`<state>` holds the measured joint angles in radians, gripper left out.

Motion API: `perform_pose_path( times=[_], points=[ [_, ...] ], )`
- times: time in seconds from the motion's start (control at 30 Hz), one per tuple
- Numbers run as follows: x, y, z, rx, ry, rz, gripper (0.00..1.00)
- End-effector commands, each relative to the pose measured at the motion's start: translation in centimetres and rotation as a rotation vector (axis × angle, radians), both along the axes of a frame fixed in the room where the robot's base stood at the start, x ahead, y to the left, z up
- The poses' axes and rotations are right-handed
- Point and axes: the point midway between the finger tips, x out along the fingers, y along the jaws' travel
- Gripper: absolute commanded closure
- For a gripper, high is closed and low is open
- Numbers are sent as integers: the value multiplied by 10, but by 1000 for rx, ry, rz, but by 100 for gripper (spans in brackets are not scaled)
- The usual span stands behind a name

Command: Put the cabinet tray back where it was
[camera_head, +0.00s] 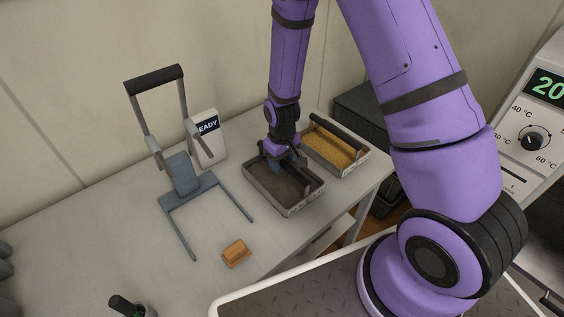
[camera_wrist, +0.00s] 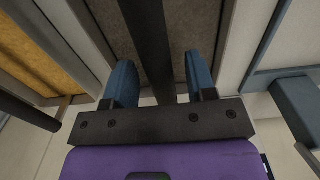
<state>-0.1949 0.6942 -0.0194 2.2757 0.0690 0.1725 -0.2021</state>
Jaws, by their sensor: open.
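Two grey trays with dark bar handles stand side by side on the table. The left tray (camera_head: 291,209) has a dark brown inside, and the right tray (camera_head: 352,168) has a golden-yellow inside. The pictures do not mark which one is the cabinet tray. My gripper (camera_head: 284,166) is low over the left tray. In the wrist view my gripper (camera_wrist: 163,82) is open, with one blue finger on each side of the dark handle bar (camera_wrist: 148,35) of the brown tray. I cannot tell whether the fingers touch it. The golden tray (camera_wrist: 38,50) shows at the left there.
A blue-grey press frame (camera_head: 183,175) with a raised dark handle stands left of the trays, before a white "READY" display (camera_head: 207,138). An orange-brown block (camera_head: 236,252) lies in front. A white heating unit (camera_head: 530,135) reading 20 is at right. Dark boxes (camera_head: 365,115) stand behind the table.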

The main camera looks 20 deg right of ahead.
Motion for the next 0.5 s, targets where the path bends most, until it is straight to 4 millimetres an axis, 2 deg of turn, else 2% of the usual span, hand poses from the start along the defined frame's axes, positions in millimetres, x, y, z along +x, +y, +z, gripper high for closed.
perform_pose_path(
  times=[0.5],
  points=[
    [1,0,84,2,-5,0,49]
  ],
)
